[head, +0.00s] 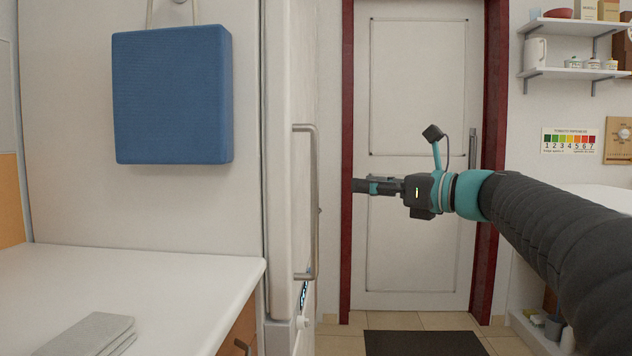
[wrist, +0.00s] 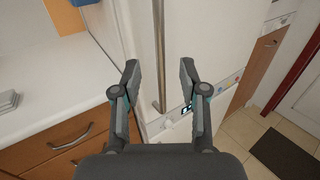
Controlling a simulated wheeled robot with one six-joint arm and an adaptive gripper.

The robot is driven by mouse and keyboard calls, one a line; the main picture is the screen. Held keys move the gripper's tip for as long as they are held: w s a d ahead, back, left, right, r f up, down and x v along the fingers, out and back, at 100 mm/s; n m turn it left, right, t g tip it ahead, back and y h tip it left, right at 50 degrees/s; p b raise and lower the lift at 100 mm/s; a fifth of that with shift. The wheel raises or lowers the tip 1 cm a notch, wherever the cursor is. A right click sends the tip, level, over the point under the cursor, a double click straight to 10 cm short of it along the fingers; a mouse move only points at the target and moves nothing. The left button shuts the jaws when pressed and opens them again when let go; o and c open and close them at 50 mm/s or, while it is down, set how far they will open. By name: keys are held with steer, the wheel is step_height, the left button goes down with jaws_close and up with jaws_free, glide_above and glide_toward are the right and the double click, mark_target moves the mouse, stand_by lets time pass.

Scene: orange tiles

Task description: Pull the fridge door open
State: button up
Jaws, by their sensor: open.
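The white fridge door (head: 290,170) is seen nearly edge-on in the head view, left of the middle, and appears closed. Its long vertical metal handle (head: 314,200) stands out on the right side. My gripper (head: 362,187) is to the right of the handle in the head view, pointing left toward it, with a gap between them. In the wrist view, my gripper (wrist: 160,78) is open and empty. The lower part of the handle (wrist: 159,55) shows between the spread fingers, beyond the fingertips. The fridge front (wrist: 215,40) fills the area behind the fingers.
A white counter (head: 130,290) with grey slabs (head: 90,335) lies left of the fridge. A blue box-shaped thing (head: 172,95) hangs above it. A white room door (head: 415,130) with a red frame stands behind my arm. A dark mat (head: 425,343) lies on the tiled floor.

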steer(key=p+x, duration=0.1)
steer(key=x, duration=1.2)
steer(key=shift+a, duration=0.15)
jaws_close()
